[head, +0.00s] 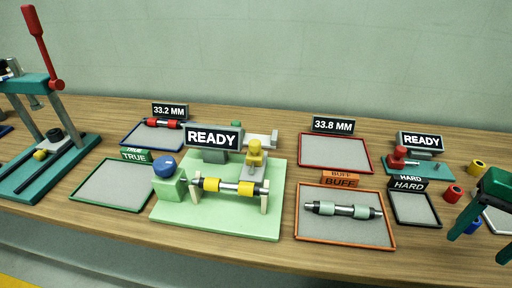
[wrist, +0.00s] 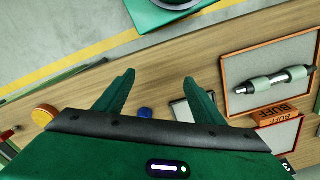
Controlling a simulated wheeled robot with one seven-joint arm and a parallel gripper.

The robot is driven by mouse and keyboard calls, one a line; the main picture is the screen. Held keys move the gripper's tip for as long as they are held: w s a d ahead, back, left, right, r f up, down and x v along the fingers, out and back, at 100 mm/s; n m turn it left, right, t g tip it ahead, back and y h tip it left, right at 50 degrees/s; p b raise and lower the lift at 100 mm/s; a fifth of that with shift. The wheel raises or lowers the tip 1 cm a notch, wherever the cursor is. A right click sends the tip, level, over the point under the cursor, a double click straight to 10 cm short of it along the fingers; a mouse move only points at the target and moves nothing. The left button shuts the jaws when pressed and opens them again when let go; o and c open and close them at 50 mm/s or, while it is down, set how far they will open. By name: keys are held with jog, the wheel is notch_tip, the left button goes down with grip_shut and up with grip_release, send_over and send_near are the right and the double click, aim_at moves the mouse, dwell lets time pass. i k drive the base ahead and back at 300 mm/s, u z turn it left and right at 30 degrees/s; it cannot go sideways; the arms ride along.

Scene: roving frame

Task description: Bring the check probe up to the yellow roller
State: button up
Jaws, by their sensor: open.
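The yellow roller (head: 211,184), a dark shaft with two yellow bands, rests across two light posts on a pale green fixture plate (head: 215,226) in the head view. Behind it stands a yellow-topped upright on a grey block, which looks like the check probe (head: 255,153); a gap shows between it and the roller. A blue knob (head: 164,166) sits on a green block at the roller's left end. My gripper (head: 478,250) is at the far right, open and empty, away from the fixture. In the wrist view my gripper (wrist: 159,80) points over the bench.
A READY sign (head: 213,138) stands behind the fixture. The BUFF tray (head: 345,238) holds a green-banded roller (head: 344,210), also in the wrist view (wrist: 275,80). Small red (head: 453,193) and yellow (head: 477,167) cylinders lie near my gripper. A teal lever press (head: 45,165) stands left.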

aim_at(254, 157)
jog(key=k, duration=0.5)
jog(key=u, duration=0.8)
jog(key=i, duration=0.75)
jog(key=z, duration=0.2)
